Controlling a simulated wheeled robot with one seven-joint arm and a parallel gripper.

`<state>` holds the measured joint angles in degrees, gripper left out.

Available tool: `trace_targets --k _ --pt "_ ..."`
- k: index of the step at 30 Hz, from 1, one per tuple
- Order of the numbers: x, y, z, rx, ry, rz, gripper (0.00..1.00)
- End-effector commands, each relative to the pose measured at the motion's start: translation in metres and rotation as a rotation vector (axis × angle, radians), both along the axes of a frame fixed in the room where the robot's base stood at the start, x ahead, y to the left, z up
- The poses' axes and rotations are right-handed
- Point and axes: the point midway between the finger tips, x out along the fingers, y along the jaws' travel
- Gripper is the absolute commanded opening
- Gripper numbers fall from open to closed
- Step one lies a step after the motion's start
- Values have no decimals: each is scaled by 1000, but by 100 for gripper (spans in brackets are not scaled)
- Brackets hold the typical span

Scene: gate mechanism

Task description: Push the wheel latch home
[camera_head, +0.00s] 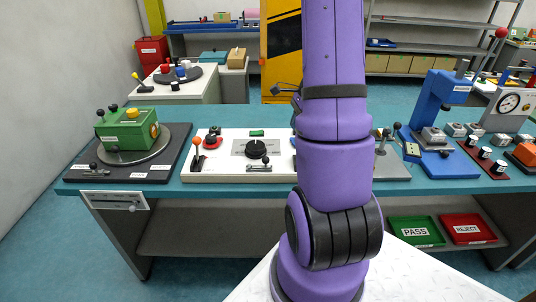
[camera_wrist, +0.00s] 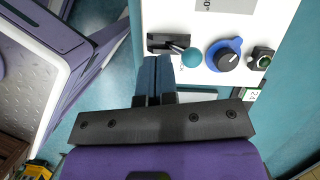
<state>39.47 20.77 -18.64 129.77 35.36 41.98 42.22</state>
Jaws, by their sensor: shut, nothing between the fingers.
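In the wrist view, a small black latch (camera_wrist: 163,38) with a teal ball knob (camera_wrist: 192,57) sits on a white panel (camera_wrist: 270,18). I take it for the wheel latch, but no label on it can be read. My gripper (camera_wrist: 157,60) is shut, with its two dark blue fingers side by side and nothing held. The fingertips are just below the latch in the picture and left of the teal ball. I cannot tell whether they touch it. In the head view my arm hides the gripper and this latch.
Near the fingers, the panel carries a blue-ringed black dial (camera_wrist: 222,57) and a green button (camera_wrist: 264,62). In the head view, an orange-knobbed lever (camera_head: 197,152) stands left on the white panel. A green box (camera_head: 130,130) on a turntable is further left; a blue press (camera_head: 437,110) stands right.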

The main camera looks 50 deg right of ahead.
Motion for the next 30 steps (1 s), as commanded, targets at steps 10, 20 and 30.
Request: trace_targets --k 10,20,30 --pt "1 1 -4 1 1 3 0" --pt "9 13 -50 4 4 3 0" --pt "26 32 -99 0 1 8 0"
